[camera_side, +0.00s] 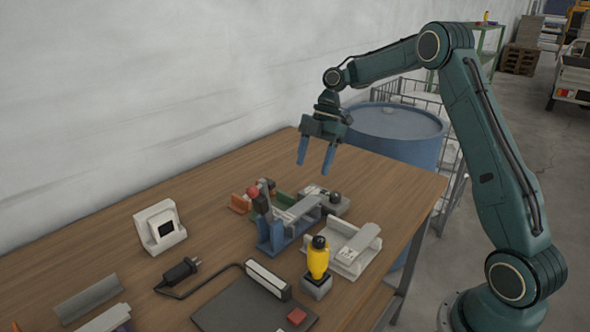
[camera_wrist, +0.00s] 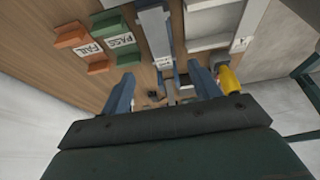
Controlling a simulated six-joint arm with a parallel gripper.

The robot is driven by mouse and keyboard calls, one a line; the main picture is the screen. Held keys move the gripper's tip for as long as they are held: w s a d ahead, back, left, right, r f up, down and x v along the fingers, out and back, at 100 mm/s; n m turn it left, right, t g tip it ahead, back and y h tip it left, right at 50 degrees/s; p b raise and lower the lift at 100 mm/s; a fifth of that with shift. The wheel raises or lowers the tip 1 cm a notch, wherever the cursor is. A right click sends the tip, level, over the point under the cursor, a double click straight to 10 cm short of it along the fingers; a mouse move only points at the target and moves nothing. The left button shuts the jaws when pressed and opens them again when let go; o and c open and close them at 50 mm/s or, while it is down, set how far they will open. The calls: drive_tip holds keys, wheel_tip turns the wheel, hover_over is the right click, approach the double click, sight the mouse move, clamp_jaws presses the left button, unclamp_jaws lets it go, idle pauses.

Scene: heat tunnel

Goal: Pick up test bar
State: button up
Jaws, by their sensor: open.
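My gripper (camera_side: 315,168) is open and empty, its blue fingers pointing down above the far part of the table. In the wrist view, the gripper (camera_wrist: 160,74) has its fingers spread with a gap between them. A pale grey bar (camera_side: 304,209) lies across the blue fixture below and in front of the gripper. A similar grey piece (camera_side: 363,238) is at the white cradle (camera_side: 345,262). I cannot tell for sure which of these is the test bar. Both lie clear of the fingers.
An orange FAIL bin (camera_wrist: 82,46) and a green PASS bin (camera_wrist: 115,40) stand beside the fixture. A white boxed device (camera_side: 160,227) stands left. The wooden table's (camera_side: 235,180) far left part is clear.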

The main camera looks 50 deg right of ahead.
approach(298, 209)
drive_tip(key=shift+s+a+f, duration=0.1)
drive_tip(key=shift+f, duration=1.05)
drive_tip(key=shift+x, duration=2.6)
drive_tip(key=shift+a+r, duration=0.1)
drive_tip(key=shift+a, duration=0.1)
drive_tip(key=c, duration=1.2)
drive_tip(key=shift+c, duration=0.2)
drive_tip(key=shift+r, duration=0.2)
drive_tip(key=shift+c, duration=0.2)
wheel_tip(298, 209, up, 19)
drive_tip(key=shift+r, duration=0.25)
